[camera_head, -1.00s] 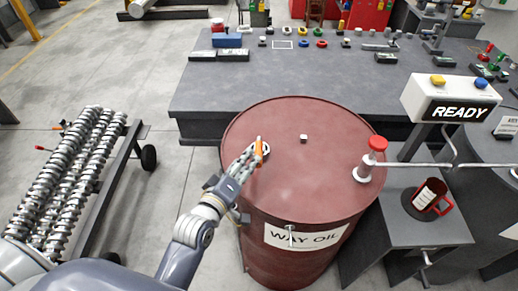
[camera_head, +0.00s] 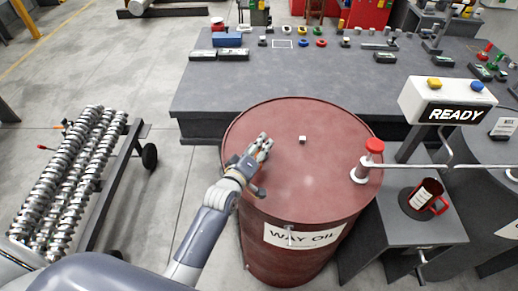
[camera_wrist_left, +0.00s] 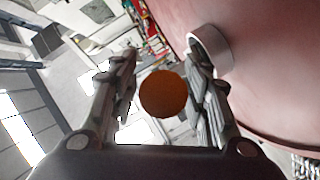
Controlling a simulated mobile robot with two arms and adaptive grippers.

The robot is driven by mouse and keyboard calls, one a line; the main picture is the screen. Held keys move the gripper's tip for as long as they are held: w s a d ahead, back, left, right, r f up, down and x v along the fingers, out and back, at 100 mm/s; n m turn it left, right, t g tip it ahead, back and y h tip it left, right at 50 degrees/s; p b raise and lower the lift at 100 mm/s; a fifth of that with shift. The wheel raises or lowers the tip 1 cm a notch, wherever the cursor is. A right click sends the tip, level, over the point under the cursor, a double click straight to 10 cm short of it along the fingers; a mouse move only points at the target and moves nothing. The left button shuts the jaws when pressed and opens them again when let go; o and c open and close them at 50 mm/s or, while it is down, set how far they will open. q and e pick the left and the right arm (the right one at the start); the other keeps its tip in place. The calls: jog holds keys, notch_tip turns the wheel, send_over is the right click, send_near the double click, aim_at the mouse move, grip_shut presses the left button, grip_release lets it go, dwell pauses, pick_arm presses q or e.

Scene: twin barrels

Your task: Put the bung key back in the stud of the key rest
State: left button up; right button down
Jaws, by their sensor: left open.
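My left gripper (camera_head: 263,146) is over the left part of the red barrel's top (camera_head: 285,185), its fingers apart. In the left wrist view, my left gripper (camera_wrist_left: 160,80) has a round orange end (camera_wrist_left: 163,94) between its open fingers, seemingly the bung key's handle seen end-on. Whether the fingers touch it is unclear. A grey ring (camera_wrist_left: 208,50) stands on the barrel top beside the right-hand finger. In the head view, the gripper hides the orange handle and the ring. I cannot make out the key rest's stud. My right gripper is not in view.
A small white cap (camera_head: 303,139) sits on the barrel top. A red-topped fitting (camera_head: 372,147) stands at its right edge, with a long bar (camera_head: 430,165) running right. A red mug (camera_head: 428,197) is on the side stand. A workbench (camera_head: 300,85) lies behind.

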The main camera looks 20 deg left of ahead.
pick_arm(q)
grip_shut()
jog(key=shift+r, duration=0.1)
jog(key=shift+w, duration=0.1)
